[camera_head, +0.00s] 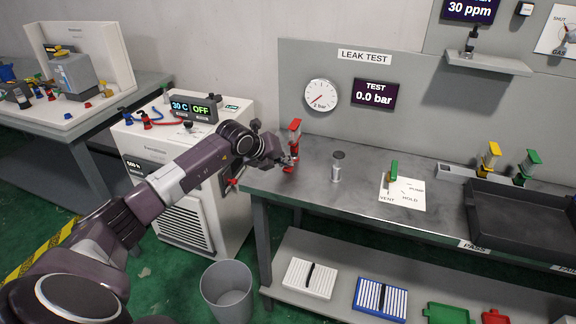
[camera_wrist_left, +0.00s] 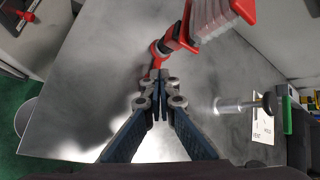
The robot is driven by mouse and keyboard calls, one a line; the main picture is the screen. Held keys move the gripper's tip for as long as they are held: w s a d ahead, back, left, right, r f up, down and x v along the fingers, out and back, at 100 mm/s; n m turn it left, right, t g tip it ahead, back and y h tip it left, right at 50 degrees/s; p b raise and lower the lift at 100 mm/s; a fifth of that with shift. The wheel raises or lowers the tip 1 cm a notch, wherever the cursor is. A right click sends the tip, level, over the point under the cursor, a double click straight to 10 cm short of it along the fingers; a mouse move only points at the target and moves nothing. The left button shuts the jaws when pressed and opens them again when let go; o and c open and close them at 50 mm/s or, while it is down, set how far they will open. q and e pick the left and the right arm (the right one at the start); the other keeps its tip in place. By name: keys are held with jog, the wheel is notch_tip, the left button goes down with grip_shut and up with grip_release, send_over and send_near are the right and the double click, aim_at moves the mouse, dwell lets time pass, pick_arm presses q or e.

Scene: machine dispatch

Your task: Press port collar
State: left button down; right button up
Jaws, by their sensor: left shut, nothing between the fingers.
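A red fitting stands at the left end of the grey test bench; its red top (camera_head: 294,125) shows above my gripper. In the left wrist view its red collar-like ring (camera_wrist_left: 158,55) lies just beyond my fingertips, and a block with red ends and a pale ribbed middle (camera_wrist_left: 212,18) is beside it. My left gripper (camera_head: 287,160) is at the fitting. In the wrist view its fingers (camera_wrist_left: 160,82) are closed together with nothing between them. The tips are close to the red ring; I cannot tell whether they touch. My right gripper is not in view.
A small metal cylinder (camera_head: 337,166) stands right of the fitting. A white card with a green-handled lever (camera_head: 394,170) lies farther right, then a dark tray (camera_head: 520,217). The gauge (camera_head: 321,95) is behind; the display (camera_head: 375,93) reads 0.0 bar. A bin (camera_head: 227,290) stands below.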

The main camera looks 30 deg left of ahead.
aim_at(294, 145)
pick_arm(q)
jog(key=shift+r+p, duration=0.8)
jog(key=shift+r, duration=0.45)
jog(key=shift+r+p, duration=1.5)
jog(key=shift+r, duration=1.05)
jog(key=shift+d+f, duration=0.1)
